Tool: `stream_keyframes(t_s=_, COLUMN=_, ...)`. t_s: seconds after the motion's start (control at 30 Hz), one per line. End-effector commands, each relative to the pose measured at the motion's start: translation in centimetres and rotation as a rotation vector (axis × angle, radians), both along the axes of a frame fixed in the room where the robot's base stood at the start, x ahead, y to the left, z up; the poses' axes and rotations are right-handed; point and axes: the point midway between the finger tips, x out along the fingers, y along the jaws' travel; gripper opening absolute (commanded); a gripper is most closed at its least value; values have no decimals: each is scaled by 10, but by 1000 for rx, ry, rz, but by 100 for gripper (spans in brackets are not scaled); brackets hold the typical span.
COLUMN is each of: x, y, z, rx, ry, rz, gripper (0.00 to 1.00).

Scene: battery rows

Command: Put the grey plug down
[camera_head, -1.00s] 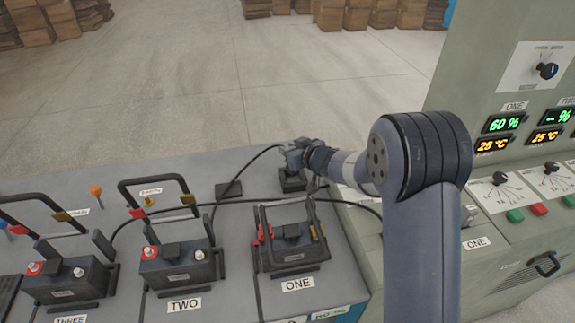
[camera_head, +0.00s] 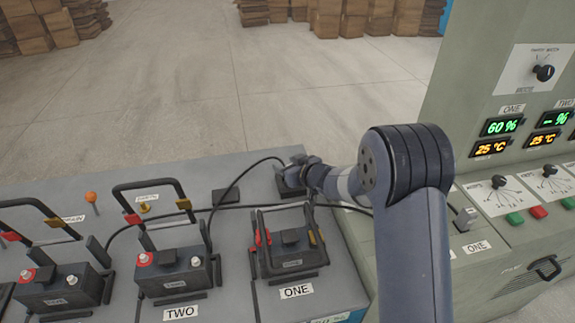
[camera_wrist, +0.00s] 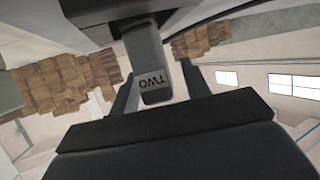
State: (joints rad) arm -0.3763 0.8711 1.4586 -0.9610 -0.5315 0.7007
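The grey plug (camera_wrist: 152,70), a narrow dark grey block marked TWO, is between the two fingers of my gripper in the wrist view. In the head view my gripper is low over the bench behind battery ONE, at a dark block (camera_head: 284,188) on the bench top. A black cable (camera_head: 238,178) runs from the gripper to the left. The plug itself is mostly hidden there, and I cannot tell whether it touches the block.
A flat dark block (camera_head: 226,195) lies left of my gripper. A control panel (camera_head: 490,100) stands at the right.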

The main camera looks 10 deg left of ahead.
Motion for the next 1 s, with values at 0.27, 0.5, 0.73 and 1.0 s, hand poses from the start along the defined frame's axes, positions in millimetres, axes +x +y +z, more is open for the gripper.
stream_keyframes(t_s=0.27, x=0, y=0, z=3, rx=0, ry=-1, rz=0, gripper=45)
stream_keyframes(t_s=0.5, x=-18, y=-21, z=15, rx=-1, ry=-1, rz=-2, gripper=45)
stream_keyframes(t_s=0.73, x=-47, y=-54, z=35, rx=0, ry=-3, rz=-2, gripper=45)
stream_keyframes(t_s=1.0, x=-70, y=-79, z=48, rx=0, ry=-2, rz=-1, gripper=45)
